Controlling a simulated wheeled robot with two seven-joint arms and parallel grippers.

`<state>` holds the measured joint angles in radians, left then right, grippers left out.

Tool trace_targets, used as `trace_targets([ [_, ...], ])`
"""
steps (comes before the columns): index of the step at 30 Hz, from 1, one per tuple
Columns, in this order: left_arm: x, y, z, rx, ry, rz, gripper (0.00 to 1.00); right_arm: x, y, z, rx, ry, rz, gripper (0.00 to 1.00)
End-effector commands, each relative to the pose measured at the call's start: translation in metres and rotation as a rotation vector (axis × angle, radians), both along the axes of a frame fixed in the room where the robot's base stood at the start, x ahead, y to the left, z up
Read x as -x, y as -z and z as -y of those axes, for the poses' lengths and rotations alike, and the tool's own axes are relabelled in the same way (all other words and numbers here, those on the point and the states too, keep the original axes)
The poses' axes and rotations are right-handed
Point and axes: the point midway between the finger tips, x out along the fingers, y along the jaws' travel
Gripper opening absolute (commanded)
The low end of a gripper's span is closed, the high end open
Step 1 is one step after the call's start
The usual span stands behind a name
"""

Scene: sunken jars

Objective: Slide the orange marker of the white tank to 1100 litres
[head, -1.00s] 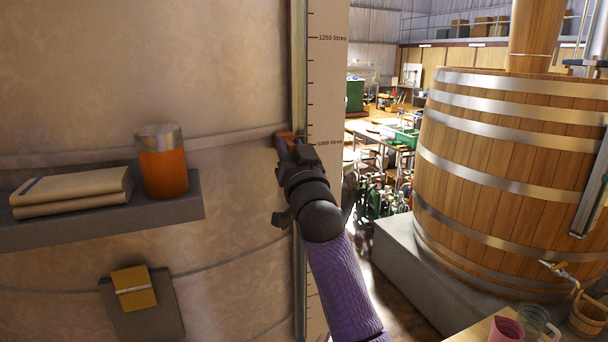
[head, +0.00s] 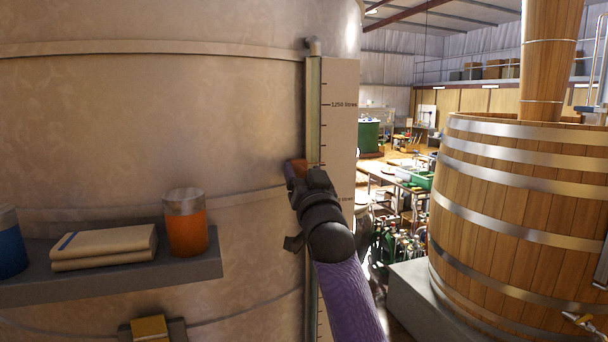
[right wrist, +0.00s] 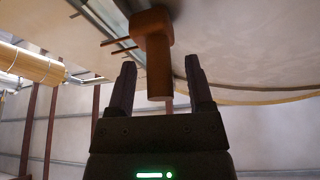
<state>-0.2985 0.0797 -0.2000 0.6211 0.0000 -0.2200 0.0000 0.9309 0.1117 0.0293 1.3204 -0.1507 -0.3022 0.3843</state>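The white tank (head: 180,110) fills the left of the head view, its wall beige. A vertical sight tube (head: 313,110) and a pale scale board (head: 342,140) stand at its right edge. The orange marker (head: 295,169) sits on the tube, between the 1250 litres label and the partly hidden label below it, near 1100; my gripper hides its exact tick. My right gripper (head: 308,178) is at the marker. In the right wrist view, the marker's peg (right wrist: 159,75) stands between my right gripper's open fingers (right wrist: 160,80), with a gap on each side. My left gripper is not in view.
A wooden vat (head: 510,200) stands to the right on a grey plinth (head: 410,300). The wall above the marker looks clear.

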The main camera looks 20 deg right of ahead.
Motion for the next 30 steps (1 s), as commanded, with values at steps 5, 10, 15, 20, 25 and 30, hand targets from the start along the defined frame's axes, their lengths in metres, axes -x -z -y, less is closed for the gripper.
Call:
trace_targets([
  [5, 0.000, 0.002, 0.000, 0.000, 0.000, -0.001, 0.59, 0.002, 0.002, 0.000, 0.000, 0.000, -0.001, 0.67],
  [10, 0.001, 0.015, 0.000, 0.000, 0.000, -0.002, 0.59, 0.022, 0.014, -0.003, 0.001, 0.001, 0.001, 0.67],
  [15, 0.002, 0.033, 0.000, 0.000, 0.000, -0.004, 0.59, 0.055, 0.028, -0.008, 0.000, -0.001, 0.001, 0.67],
  [20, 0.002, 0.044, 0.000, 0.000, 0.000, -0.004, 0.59, 0.081, 0.037, -0.011, 0.000, -0.001, 0.001, 0.67],
  [25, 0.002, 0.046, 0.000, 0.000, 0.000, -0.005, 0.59, 0.091, 0.038, -0.013, 0.001, 0.000, 0.000, 0.67],
  [30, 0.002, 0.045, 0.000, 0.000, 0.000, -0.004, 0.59, 0.091, 0.038, -0.013, 0.000, 0.000, -0.001, 0.67],
])
